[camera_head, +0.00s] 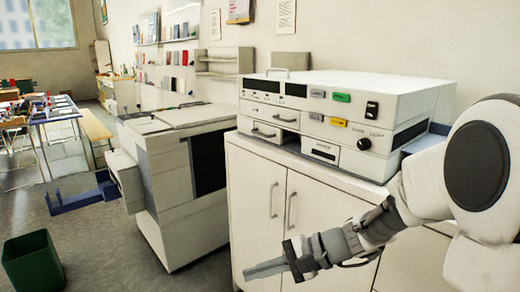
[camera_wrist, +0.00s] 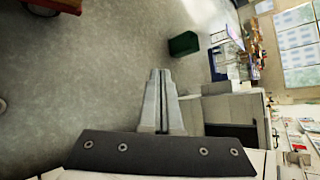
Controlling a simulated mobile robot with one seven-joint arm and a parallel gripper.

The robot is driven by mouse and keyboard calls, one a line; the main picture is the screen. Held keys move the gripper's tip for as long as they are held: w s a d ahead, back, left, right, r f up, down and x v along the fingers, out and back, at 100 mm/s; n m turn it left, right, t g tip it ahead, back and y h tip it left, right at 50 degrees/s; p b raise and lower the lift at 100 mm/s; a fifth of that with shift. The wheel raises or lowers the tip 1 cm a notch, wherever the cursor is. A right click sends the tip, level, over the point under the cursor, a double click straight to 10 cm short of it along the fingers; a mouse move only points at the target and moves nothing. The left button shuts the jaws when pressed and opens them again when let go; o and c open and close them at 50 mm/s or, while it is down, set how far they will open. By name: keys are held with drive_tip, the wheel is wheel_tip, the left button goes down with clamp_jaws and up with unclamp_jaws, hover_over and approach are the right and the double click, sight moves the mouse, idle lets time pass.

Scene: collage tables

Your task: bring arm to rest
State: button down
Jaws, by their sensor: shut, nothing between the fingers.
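My gripper (camera_head: 265,268) is at the lower middle of the head view, in front of the white cabinet doors. It points left and slightly down. Its two grey fingers lie together and hold nothing. In the wrist view my gripper (camera_wrist: 161,74) shows its fingers side by side over open floor. My arm comes in from the right edge of the head view, bent at a large white joint.
A white cabinet (camera_head: 253,200) stands close behind my gripper, with a white device (camera_head: 345,95) on top. A copier (camera_head: 170,160) stands to its left. A green bin (camera_head: 33,265) is on the floor at lower left. It also shows in the wrist view (camera_wrist: 184,43). Floor between bin and copier is clear.

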drive_tip(key=s+d+r+n+t+h, duration=0.2)
drive_tip(key=s+d+r+n+h, duration=0.3)
drive_tip(key=s+d, duration=0.3)
drive_tip(key=s+d+r+n+t+h, duration=0.2)
drive_tip(key=s+d+r+n+h, duration=0.2)
drive_tip(key=s+d+h, duration=0.35)
wheel_tip(320, 180, up, 16)
drive_tip(key=p, duration=1.7)
drive_tip(key=shift+s+a+r+y, duration=0.15)
drive_tip(key=shift+s+a+y, duration=0.05)
drive_tip(key=shift+a+y, duration=0.15)
